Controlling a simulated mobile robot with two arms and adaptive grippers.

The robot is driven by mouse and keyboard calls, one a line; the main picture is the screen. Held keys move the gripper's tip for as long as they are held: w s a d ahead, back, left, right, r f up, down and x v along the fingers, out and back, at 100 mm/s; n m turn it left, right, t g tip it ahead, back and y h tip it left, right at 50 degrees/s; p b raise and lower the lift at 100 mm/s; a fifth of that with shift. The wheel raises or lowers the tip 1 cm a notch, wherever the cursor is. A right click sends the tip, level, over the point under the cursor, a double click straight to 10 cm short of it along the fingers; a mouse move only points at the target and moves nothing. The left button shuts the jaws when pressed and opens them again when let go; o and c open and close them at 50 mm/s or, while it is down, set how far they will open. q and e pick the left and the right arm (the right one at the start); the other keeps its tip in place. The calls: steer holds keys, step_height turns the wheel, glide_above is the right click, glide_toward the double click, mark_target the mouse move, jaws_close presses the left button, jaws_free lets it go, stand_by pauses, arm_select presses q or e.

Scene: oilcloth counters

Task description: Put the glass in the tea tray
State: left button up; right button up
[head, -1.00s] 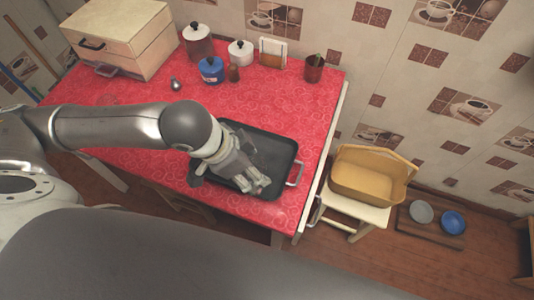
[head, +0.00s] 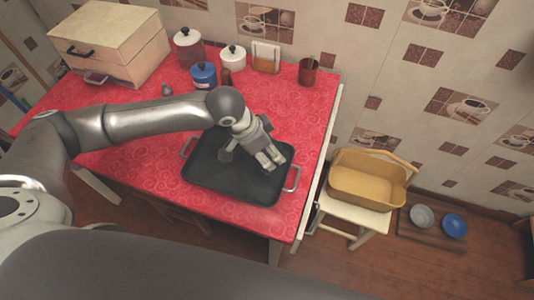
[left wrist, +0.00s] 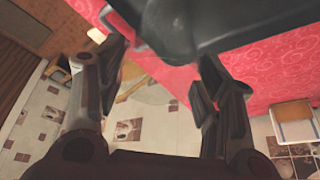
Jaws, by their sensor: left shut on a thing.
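The tea tray (head: 225,185) is black and rectangular with metal handles, lying on the red counter in the head view. It also fills the upper part of the left wrist view (left wrist: 260,20). My left gripper (head: 270,160) is over the tray's back right part, pointing down and right. In the left wrist view a greyish, see-through shape, apparently the glass (left wrist: 168,30), lies between the fingers of my left gripper (left wrist: 158,65), near the tray's edge. The glass is hard to make out, and in the head view my gripper hides it. My right gripper is not in view.
A wooden bread box (head: 110,40), a dark-red canister (head: 188,53), a blue pot (head: 204,76), a white pot (head: 233,59), a napkin holder (head: 266,58) and a red cup (head: 309,72) stand along the back. A yellow basket (head: 365,185) sits on a stool right of the counter.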

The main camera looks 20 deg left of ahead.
mark_target(267, 156)
arm_select(q)
steer(key=shift+f+p, duration=0.3)
steer(key=shift+f, duration=1.2)
steer(key=shift+f, duration=0.15)
steer(key=o, duration=1.5)
steer(key=v, duration=1.2)
steer(key=shift+w, duration=0.1)
